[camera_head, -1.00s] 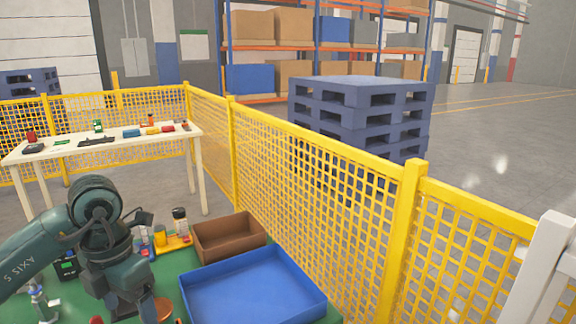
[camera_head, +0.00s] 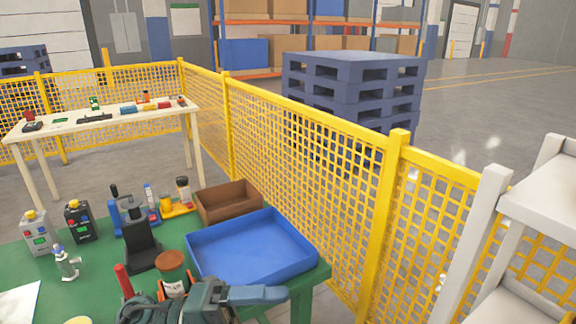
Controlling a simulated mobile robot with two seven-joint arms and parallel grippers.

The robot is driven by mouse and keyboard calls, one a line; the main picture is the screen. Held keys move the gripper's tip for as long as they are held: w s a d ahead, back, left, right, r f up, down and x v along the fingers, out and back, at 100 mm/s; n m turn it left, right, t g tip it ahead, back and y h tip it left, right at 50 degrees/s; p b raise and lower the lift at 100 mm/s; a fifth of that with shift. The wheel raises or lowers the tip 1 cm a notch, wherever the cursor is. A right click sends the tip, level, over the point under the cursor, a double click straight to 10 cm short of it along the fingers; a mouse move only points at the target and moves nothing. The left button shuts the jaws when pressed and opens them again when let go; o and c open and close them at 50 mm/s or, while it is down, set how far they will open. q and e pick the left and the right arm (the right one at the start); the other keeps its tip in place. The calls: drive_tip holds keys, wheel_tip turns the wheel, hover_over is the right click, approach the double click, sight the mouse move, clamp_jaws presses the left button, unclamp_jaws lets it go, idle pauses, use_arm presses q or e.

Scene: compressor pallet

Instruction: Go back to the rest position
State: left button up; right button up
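Neither of my grippers shows clearly in the head view. A dark teal and grey-blue shape (camera_head: 205,303) lies at the bottom edge, cut off by the frame. I cannot tell whether it is a tool or part of my arm. The green table (camera_head: 180,238) stands in front of me. It bears an empty blue tray (camera_head: 252,250), a brown bin (camera_head: 229,203), a brown-lidded jar (camera_head: 172,265) and a black angled stand (camera_head: 142,246).
Grey and black yellow-topped containers (camera_head: 40,232) and a small bottle (camera_head: 67,262) stand at the table's left. A yellow mesh fence (camera_head: 300,155) runs behind. A white shelf (camera_head: 540,200) is close at right. Blue pallets (camera_head: 350,95) are stacked beyond the fence.

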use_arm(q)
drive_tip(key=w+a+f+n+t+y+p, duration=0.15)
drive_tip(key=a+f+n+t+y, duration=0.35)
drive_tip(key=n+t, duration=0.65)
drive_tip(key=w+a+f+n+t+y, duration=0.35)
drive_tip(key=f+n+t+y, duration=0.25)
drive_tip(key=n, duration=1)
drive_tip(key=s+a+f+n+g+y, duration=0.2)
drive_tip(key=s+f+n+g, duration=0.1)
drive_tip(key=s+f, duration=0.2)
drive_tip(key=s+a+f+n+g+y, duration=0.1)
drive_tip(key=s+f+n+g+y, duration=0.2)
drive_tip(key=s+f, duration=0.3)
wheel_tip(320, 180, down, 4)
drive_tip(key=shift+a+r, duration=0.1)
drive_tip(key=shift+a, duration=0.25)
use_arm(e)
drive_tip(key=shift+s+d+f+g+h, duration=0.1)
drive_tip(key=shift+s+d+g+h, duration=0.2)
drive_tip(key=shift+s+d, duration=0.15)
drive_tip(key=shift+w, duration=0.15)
